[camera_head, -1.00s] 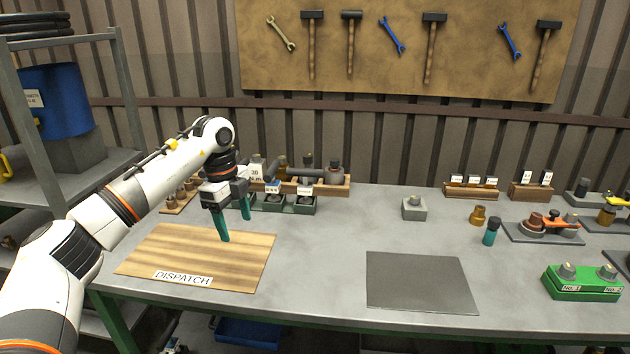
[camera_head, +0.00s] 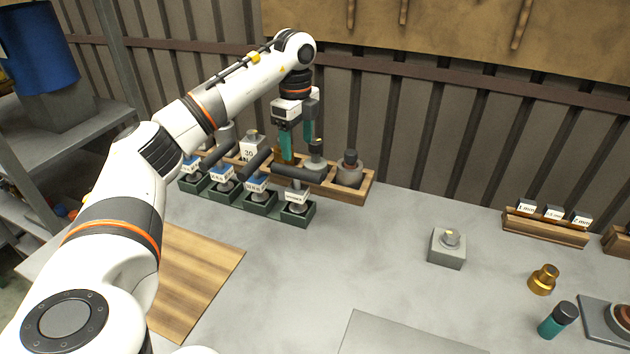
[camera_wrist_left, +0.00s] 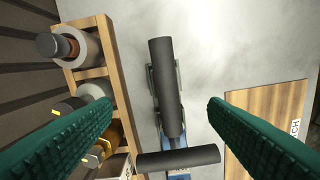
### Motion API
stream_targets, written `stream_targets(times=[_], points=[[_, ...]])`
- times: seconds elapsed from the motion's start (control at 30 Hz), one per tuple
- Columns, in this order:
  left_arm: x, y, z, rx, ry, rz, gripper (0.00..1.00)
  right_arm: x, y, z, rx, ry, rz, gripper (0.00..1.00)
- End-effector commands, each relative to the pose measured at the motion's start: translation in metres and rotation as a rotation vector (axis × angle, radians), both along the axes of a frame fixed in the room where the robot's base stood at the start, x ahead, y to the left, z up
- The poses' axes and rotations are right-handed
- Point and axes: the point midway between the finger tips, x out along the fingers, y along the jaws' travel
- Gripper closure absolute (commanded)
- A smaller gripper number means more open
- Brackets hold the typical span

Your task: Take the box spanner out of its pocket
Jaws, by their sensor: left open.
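A row of small dark green pockets (camera_head: 297,215) stands on the bench, each with a grey tool with a thick dark cylindrical handle. The labels are too small to read, so I cannot tell which is the box spanner. The handle at the right end of the row (camera_head: 298,174) also shows in the left wrist view (camera_wrist_left: 165,85). My left gripper (camera_head: 298,141) has teal fingers and is open and empty, above and behind this row. In the wrist view that handle lies below, between its fingertips (camera_wrist_left: 160,107). My right gripper is out of view.
A wooden rack (camera_head: 367,190) with jars and bottles stands close behind the pockets, beneath my left gripper. A wooden dispatch board (camera_head: 205,265) lies in front. A grey block (camera_head: 446,250) and brass piece (camera_head: 543,279) stand right. The bench between is clear.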

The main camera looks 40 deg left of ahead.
Motion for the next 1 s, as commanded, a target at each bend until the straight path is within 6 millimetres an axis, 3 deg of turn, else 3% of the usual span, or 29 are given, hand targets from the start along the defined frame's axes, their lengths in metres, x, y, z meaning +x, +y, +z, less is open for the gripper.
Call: stream_targets(times=[0.33, 0.57, 0.83, 1.0], points=[[-0.001, 0.0, -0.054, 0.0, 0.005, 0.0, 0.32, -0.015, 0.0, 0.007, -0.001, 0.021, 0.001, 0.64], [-0.002, 0.0, -0.071, 0.001, 0.003, 0.0, 0.32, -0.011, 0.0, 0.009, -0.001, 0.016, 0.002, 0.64], [-0.006, -0.001, -0.109, 0.0, 0.004, 0.0, 0.32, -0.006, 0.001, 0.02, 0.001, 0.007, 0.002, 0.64], [-0.005, -0.001, -0.119, 0.0, 0.001, 0.0, 0.32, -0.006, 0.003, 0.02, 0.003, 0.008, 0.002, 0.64]])
